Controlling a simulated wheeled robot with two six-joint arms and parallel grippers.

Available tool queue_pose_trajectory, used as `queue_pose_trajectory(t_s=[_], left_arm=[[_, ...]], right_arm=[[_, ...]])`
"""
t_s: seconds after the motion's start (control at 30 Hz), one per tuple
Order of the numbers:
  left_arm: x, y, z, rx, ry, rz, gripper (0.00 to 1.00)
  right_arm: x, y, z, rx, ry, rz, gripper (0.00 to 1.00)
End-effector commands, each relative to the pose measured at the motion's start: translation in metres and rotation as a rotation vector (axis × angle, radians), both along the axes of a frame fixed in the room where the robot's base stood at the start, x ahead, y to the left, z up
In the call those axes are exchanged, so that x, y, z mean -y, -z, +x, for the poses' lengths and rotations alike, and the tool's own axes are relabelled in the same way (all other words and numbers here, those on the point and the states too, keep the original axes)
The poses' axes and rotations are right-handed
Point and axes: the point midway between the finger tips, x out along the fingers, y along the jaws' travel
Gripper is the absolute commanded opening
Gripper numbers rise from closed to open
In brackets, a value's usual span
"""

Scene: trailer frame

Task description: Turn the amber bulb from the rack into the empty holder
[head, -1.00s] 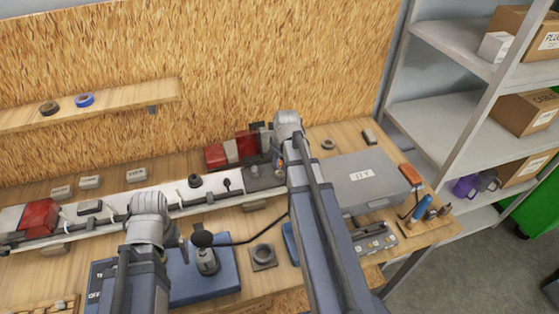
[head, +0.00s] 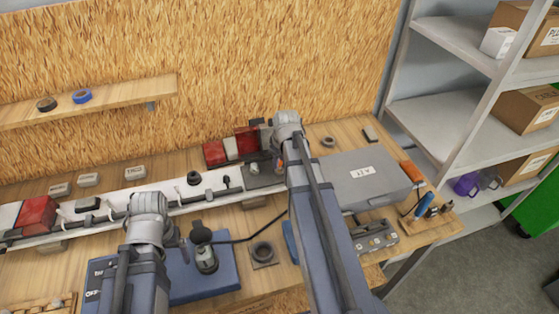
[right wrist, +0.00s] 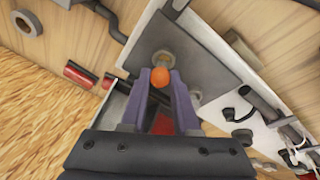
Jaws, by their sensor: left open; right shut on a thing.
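The amber bulb (right wrist: 160,77) is between the fingers of my right gripper (right wrist: 160,92), which is shut on it. It is right at a round holder (right wrist: 164,57) on a dark grey plate (right wrist: 190,72) in the right wrist view; I cannot tell how far it is seated. In the head view the right gripper (head: 280,163) is at the right end of the white rail, partly hidden by its arm. A grey rack (head: 374,240) lies at the front right of the bench.
A blue box (head: 212,285) bears a dark upright piece (head: 206,258). A long white rail (head: 150,196) with red and black parts crosses the bench. A grey case (head: 362,180) stands to the right. A dark ring (head: 262,252) lies on a square between them.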

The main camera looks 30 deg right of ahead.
Motion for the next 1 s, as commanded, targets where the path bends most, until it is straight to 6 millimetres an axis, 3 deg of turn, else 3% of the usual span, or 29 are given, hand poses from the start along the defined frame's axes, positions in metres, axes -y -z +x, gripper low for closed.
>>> queue_pose_trajectory(t_s=[1.0], left_arm=[[0.0000, 0.0137, 0.0000, 0.000, 0.000, 0.000, 0.90]], right_arm=[[0.0000, 0.0137, 0.0000, 0.000, 0.000, 0.000, 0.07]])
